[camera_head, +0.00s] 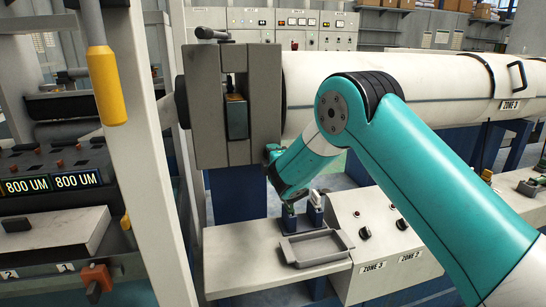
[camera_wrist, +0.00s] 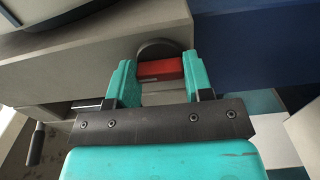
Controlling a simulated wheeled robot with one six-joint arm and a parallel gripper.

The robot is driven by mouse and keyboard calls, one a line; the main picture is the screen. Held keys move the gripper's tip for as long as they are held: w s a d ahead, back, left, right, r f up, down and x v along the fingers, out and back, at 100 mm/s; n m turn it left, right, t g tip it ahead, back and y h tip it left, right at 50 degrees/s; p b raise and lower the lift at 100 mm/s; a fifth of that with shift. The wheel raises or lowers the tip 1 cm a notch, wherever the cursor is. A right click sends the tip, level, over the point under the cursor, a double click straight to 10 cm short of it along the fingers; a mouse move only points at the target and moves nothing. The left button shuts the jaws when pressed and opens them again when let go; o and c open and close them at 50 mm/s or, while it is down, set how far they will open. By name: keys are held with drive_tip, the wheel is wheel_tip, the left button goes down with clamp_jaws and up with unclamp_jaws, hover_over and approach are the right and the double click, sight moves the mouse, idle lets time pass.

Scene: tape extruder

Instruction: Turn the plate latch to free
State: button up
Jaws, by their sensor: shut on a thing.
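I take this red handle to be the plate latch. My gripper (camera_wrist: 161,76) is shut on it, one finger against each end. In the head view, my gripper (camera_head: 272,153) is at the lower right of the grey block (camera_head: 207,120) at the end of the white barrel. The latch is hidden there. Its exact turn angle cannot be told.
The white barrel (camera_head: 400,88) runs to the right behind my arm. Below my gripper, a bench holds a grey tray (camera_head: 315,247) and a control box (camera_head: 385,235) with knobs. A white post (camera_head: 140,150) with a yellow-handled lever (camera_head: 106,85) stands at left.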

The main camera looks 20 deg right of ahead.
idle(0.3)
drive_tip(key=o, duration=0.9)
drive_tip(key=shift+s, duration=0.1)
drive_tip(key=shift+s+b, duration=4.35)
drive_tip(key=shift+s, duration=4.25)
